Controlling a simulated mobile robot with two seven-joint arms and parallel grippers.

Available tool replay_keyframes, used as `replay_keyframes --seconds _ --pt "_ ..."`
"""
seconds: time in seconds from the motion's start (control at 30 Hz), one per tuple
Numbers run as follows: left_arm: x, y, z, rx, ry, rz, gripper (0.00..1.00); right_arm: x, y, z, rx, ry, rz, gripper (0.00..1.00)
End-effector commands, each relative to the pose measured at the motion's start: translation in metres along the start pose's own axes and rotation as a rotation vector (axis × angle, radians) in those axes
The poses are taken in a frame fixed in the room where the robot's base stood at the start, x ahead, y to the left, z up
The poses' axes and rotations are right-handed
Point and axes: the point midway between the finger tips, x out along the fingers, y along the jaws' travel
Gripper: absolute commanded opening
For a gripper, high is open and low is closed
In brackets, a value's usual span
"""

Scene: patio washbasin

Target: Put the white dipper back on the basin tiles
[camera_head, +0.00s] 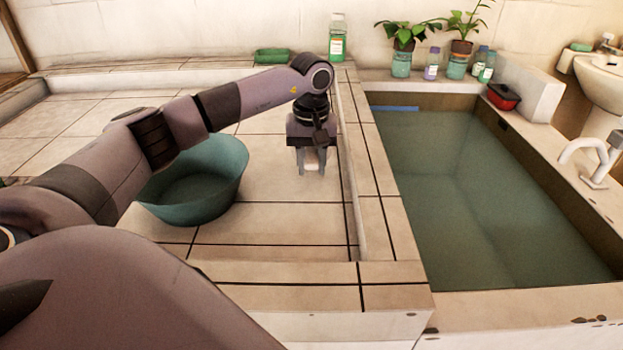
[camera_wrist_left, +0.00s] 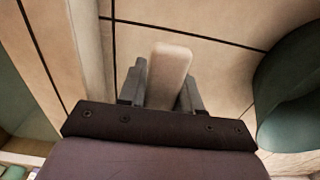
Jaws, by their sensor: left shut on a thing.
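My left gripper (camera_head: 311,168) points down over the tiled surface (camera_head: 275,220), just left of the low raised edge beside the water basin. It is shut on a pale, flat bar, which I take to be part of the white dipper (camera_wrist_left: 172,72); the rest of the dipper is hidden. In the left wrist view the bar stands between the two grey fingers. I cannot tell whether the dipper touches the tiles. My right gripper is not in view.
A green bowl (camera_head: 222,190) stands on the tiles left of the gripper. The water-filled basin (camera_head: 480,200) lies to the right. A green bottle (camera_head: 337,45) and a green tray (camera_head: 272,56) stand behind. Tiles in front of the gripper are clear.

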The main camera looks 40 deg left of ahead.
Motion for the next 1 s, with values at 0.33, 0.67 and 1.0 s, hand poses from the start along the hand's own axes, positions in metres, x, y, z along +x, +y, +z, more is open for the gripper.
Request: replay_keyframes --seconds 0.33,0.67,1.0 --pt "0.041 0.000 0.002 0.001 0.000 0.000 0.00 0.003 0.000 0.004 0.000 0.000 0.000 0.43" --pt "0.045 0.000 0.002 0.001 0.000 -0.001 0.00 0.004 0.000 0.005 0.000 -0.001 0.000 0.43" --pt "0.043 0.000 0.002 0.001 0.000 -0.001 0.59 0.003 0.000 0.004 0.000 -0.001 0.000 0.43"
